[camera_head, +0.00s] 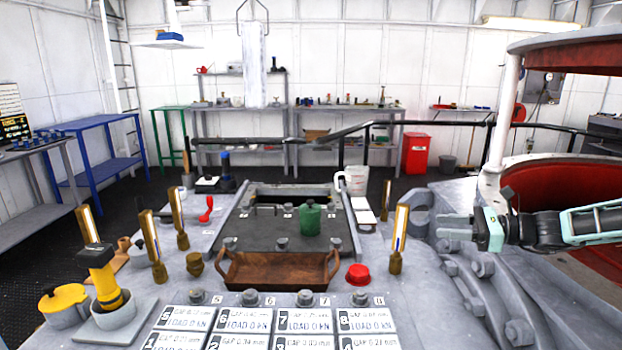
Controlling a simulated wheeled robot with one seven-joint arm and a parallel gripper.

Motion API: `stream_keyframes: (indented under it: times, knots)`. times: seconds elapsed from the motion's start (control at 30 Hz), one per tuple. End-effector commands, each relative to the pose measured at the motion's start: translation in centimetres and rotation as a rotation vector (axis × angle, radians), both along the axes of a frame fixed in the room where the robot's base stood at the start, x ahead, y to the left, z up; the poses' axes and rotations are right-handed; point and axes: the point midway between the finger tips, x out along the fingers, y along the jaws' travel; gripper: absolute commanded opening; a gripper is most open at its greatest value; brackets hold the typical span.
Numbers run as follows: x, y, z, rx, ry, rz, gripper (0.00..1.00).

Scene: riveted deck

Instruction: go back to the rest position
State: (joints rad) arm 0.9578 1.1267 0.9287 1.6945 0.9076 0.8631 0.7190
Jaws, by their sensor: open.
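My gripper (456,232) is at the right of the view, with its arm reaching in from the right edge. Its grey fingers point left and hold nothing; the jaws are open. It hangs over the grey riveted deck (408,293), to the right of a brass post with a pale strip (398,238). No object touches the fingers that I can see.
A brown tray (278,284) with handles, a green canister (310,217) and a red cap (358,274) stand mid-deck. Several upright brass posts surround them. A yellow-handled tool (103,275) stands at left. A large red drum (570,196) and railing are behind my arm.

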Motion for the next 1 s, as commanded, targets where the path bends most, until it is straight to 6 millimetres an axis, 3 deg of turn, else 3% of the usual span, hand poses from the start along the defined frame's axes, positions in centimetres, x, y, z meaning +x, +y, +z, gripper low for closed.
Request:
stream_keyframes:
  times: [0.17, 0.33, 0.5, 0.6, 0.77, 1.0]
  knots:
    - [-2.4, 5.2, 0.4, -0.129, -0.047, 0.142, 0.43]
    - [-6.8, 11.5, 0.7, -0.308, -0.136, 0.355, 0.43]
    - [-15.0, 18.3, 1.3, -0.574, -0.324, 0.706, 0.43]
    - [-20.1, 20.5, 1.9, -0.717, -0.465, 0.919, 0.43]
    - [-27.5, 21.6, 3.5, -0.902, -0.717, 1.243, 0.43]
    - [-36.1, 20.0, 7.0, -1.082, -1.132, 1.660, 0.43]
